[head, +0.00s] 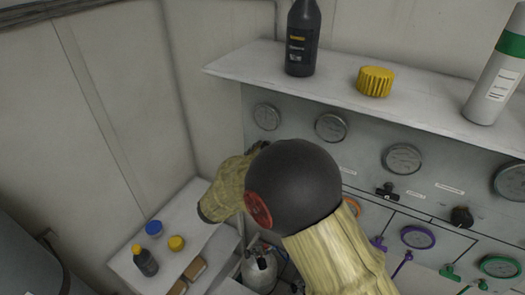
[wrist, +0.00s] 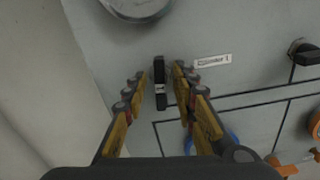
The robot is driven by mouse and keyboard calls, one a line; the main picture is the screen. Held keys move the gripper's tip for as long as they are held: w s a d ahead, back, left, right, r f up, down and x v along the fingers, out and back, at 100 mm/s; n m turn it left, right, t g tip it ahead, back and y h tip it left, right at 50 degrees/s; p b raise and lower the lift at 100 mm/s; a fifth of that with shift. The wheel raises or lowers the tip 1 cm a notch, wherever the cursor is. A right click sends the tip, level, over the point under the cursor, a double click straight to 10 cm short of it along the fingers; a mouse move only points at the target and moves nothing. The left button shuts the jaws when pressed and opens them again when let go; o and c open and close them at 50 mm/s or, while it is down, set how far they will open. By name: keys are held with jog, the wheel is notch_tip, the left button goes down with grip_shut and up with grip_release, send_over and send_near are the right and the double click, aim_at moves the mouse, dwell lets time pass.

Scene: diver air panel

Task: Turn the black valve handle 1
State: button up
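A black valve handle (wrist: 160,88) stands upright on the grey panel in the wrist view, left of a small white label (wrist: 212,61). My gripper (wrist: 161,73) is open, with one finger on each side of the handle. A narrow gap seems to show on both sides; whether the fingertips touch it, I cannot tell. In the head view my arm hides this handle and most of the gripper. Another black valve handle (head: 387,191) shows in the head view, also at the wrist view's right edge (wrist: 304,52).
Round gauges (head: 331,127) line the panel. The shelf (head: 240,66) above holds a dark bottle (head: 302,38), a yellow cap (head: 375,81) and a white-green bottle (head: 497,80). A lower left shelf (head: 188,213) holds small items. A wall (wrist: 55,85) stands left of the gripper.

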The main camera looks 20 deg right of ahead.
jog(key=v, duration=1.2)
